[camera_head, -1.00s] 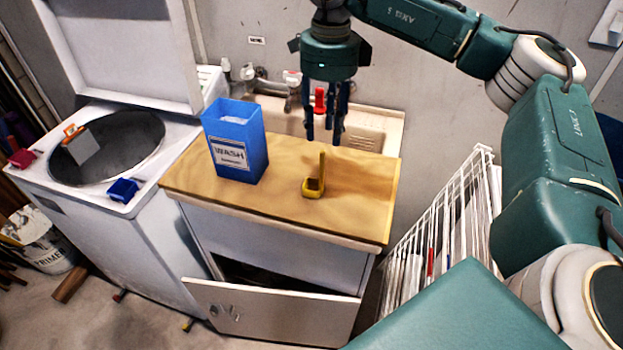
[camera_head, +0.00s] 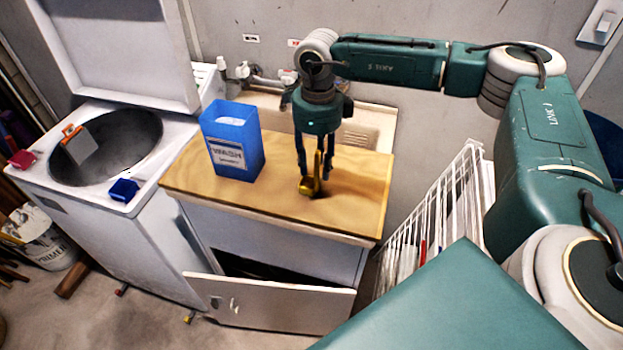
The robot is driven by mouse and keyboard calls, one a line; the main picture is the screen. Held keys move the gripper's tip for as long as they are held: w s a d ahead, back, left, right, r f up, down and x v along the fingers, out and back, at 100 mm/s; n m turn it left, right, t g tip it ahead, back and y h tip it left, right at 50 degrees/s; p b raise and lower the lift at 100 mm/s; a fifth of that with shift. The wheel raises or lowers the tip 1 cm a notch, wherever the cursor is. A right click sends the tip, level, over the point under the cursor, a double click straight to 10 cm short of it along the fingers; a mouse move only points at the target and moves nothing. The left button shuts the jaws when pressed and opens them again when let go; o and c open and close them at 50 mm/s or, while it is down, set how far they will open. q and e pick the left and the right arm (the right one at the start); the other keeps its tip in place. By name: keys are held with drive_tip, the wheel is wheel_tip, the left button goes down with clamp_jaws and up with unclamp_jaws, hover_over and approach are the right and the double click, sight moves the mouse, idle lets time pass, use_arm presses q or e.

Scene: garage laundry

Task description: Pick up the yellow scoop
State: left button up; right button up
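The yellow scoop (camera_head: 307,187) stands on the wooden counter top (camera_head: 240,196), its handle pointing up. My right gripper (camera_head: 315,172) has come down over it from above, with its dark fingers on either side of the upright handle. A gap between the fingers still shows, and I cannot tell whether they touch the handle. The scoop appears to be on or just above the counter. My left gripper is not in view.
Behind the counter is a sink (camera_head: 360,133). An open top-loading washer (camera_head: 150,190) is at left. A white wire rack (camera_head: 430,215) is at right. The cabinet door (camera_head: 270,302) hangs open below.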

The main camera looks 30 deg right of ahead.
clamp_jaws()
drive_tip(key=shift+r, duration=0.55)
wheel_tip(320, 180, up, 19)
drive_tip(key=b, duration=0.3)
drive_tip(key=shift+b, duration=0.3)
